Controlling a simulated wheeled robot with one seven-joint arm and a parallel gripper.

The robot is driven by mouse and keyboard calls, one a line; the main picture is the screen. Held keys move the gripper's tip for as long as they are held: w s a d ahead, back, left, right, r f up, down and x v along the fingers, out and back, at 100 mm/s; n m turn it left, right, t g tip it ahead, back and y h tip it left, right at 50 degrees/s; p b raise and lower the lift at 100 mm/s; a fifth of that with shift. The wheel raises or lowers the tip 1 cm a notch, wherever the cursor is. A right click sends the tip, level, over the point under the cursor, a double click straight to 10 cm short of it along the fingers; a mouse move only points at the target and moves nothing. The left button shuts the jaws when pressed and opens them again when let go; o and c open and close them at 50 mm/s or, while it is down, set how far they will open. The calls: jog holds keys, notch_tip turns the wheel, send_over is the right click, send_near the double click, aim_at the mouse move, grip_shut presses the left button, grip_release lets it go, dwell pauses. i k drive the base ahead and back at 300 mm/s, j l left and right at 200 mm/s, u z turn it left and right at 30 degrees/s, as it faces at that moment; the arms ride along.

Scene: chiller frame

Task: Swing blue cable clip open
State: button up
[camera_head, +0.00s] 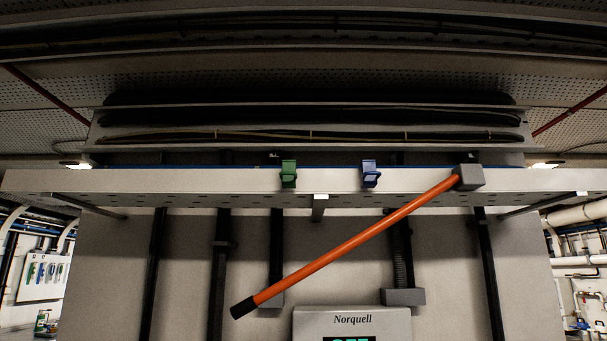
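The blue cable clip (370,173) sits on the front edge of the pale horizontal cable tray (120,182), right of the middle. Its upper part stands just above the tray's rim and its lower end hangs over the front face. Whether it is latched or open is too small to tell. A similar green clip (289,174) sits on the same edge to its left. My gripper does not show in this view.
An orange bar (350,243) with a black end slants from lower left up to a grey block (470,177) at the tray, right of the blue clip. A box labelled Norquell (352,319) stands below. Dark vertical conduits (222,270) run under the tray. Space before the clips looks clear.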

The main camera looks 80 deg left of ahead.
aim_at(370, 176)
jog(key=u, duration=1.9)
